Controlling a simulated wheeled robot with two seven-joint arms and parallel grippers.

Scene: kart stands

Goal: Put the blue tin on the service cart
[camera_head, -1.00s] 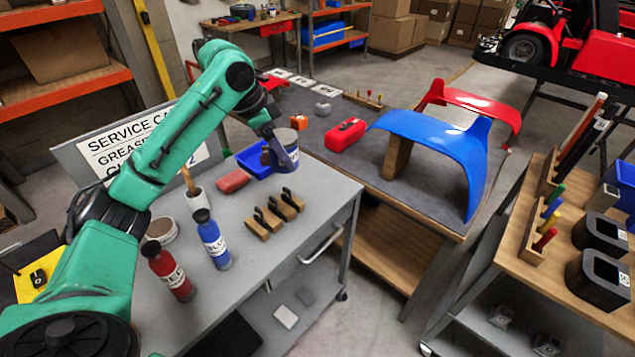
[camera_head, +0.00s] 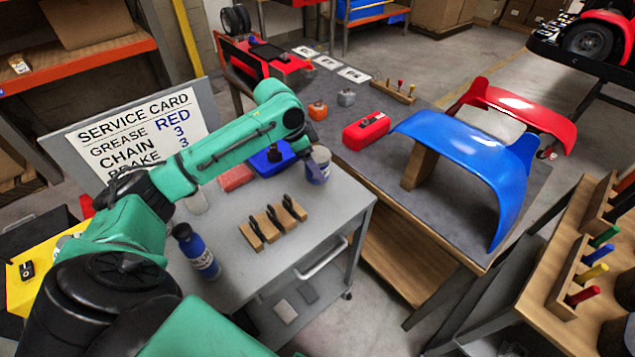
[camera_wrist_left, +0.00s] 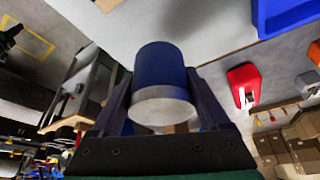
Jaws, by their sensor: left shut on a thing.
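The blue tin (camera_head: 319,167), with a pale end, is at the far right corner of the grey service cart (camera_head: 335,208). My left gripper (camera_head: 306,163) is shut on it from the left. In the left wrist view the tin (camera_wrist_left: 162,70) sits between the two dark fingers of my left gripper (camera_wrist_left: 162,95). The pale cart top shows beyond it there. I cannot tell whether the tin touches the cart top or hangs just above it. My right gripper is not in view.
On the cart are a blue bin (camera_head: 268,163), partly behind my arm, a red block (camera_head: 236,178), a wooden clip holder (camera_head: 272,226) and a blue bottle (camera_head: 196,252). A workbench beyond holds a red case (camera_head: 366,130) and a blue fender (camera_head: 470,150). The cart's right front top is clear.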

